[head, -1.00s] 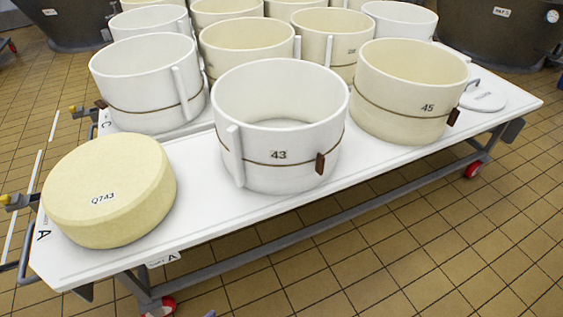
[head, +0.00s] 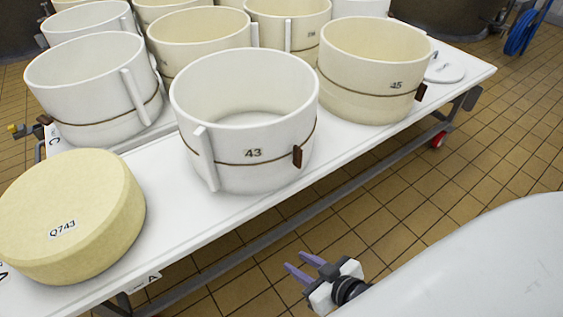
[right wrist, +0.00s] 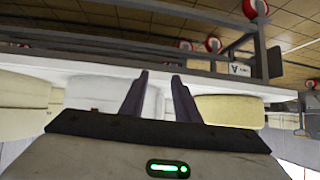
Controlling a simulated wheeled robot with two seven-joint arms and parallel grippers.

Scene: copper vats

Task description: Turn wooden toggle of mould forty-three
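Mould forty-three (head: 240,170) is a white open tub marked 43, standing upright on the white table near its front edge. A dark cord runs around it. Its wooden toggle (head: 297,156), small and brown, sits upright on the cord at the right of the front wall. My right gripper (head: 297,264) is in front of and below the table edge, apart from the mould. Its purple fingers are spread and empty. My left gripper is not in view.
A cheese wheel labelled Q743 (head: 75,215) lies left of the mould on the table (head: 190,235). Cream mould 45 (head: 365,85) stands close at right, with a round white lid (head: 445,72) beyond it. Several other moulds stand behind. The tiled floor in front is clear.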

